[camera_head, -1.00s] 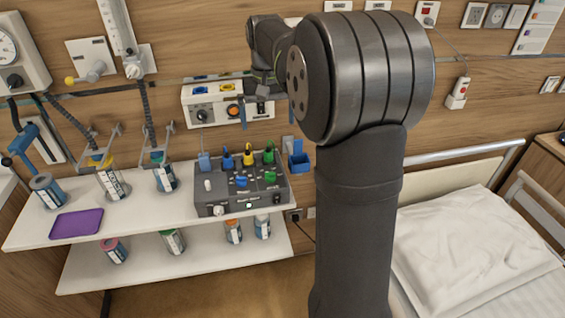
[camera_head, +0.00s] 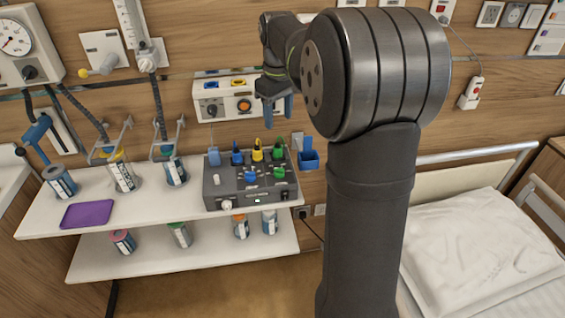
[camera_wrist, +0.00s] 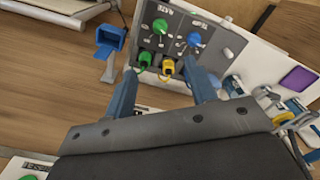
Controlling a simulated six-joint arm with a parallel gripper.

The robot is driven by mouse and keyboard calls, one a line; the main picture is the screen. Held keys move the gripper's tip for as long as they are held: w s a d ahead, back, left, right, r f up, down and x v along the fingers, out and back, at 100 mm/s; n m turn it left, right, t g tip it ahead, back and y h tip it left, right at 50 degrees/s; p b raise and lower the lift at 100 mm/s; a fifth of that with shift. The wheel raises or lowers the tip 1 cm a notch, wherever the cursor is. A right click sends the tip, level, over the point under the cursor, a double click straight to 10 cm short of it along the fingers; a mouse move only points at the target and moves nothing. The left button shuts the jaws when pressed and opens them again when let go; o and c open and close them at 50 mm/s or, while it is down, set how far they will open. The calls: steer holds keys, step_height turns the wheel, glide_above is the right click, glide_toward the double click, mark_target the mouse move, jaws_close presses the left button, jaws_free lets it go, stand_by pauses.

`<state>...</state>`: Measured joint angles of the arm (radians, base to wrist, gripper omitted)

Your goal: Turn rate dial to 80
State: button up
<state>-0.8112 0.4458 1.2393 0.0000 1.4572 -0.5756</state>
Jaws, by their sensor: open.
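The grey control box (camera_head: 213,199) stands on the upper shelf. A blue dial (camera_head: 250,176) is at the middle of its top and a green dial (camera_head: 279,173) at the right. The blue dial (camera_wrist: 194,39) and green dial (camera_wrist: 160,26) also show in the wrist view. My gripper (camera_head: 278,106) is open and empty, above and behind the box. In the wrist view its blue fingers (camera_wrist: 165,88) are spread, with the dials beyond them and no contact visible.
Green (camera_head: 277,149), yellow (camera_head: 257,150) and blue plugs stand along the box's back edge. A blue holder (camera_head: 309,157) is on the wall to the right. A purple tray (camera_head: 87,214) and several canisters are left. A bed (camera_head: 480,235) is at the right.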

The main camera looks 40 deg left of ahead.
steer(key=n, duration=0.6)
glide_toward(279, 172)
steer(key=shift+n, duration=0.3)
steer(key=f, duration=0.7)
steer(key=shift+w+a+f, duration=0.1)
steer(key=shift+w+f, duration=0.1)
steer(key=shift+f, duration=0.2)
steer(key=shift+c, duration=0.2)
steer(key=c, duration=0.9)
